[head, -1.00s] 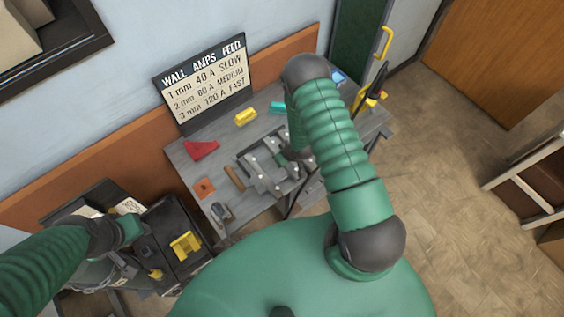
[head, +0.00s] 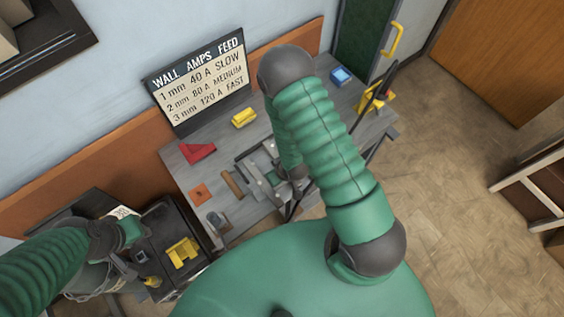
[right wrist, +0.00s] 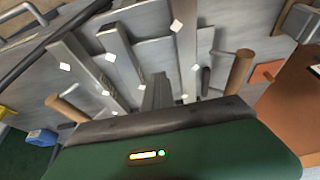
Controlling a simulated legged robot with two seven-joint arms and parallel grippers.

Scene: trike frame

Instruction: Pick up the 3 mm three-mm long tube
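Several grey metal tubes and bars (head: 258,172) lie on the workbench in the head view, partly behind my right arm. In the right wrist view, a long grey tube (right wrist: 80,68) and another grey bar (right wrist: 118,52) run towards my wrist at left, and a further bar (right wrist: 204,58) stands at right. I cannot tell which one is the 3 mm tube. My right gripper (right wrist: 157,92) shows as a dark piece among them; its fingertips and any hold are unclear. My left gripper (head: 138,255) is near the black machine at lower left, its fingers unclear.
On the workbench (head: 215,170) are a red piece (head: 198,152), a yellow block (head: 244,118), a blue box (head: 340,76) and an orange plate (head: 200,192). A sign (head: 202,82) stands behind. Brown cylinders (right wrist: 238,70) flank the bars. A yellow piece (head: 183,252) sits on the black machine.

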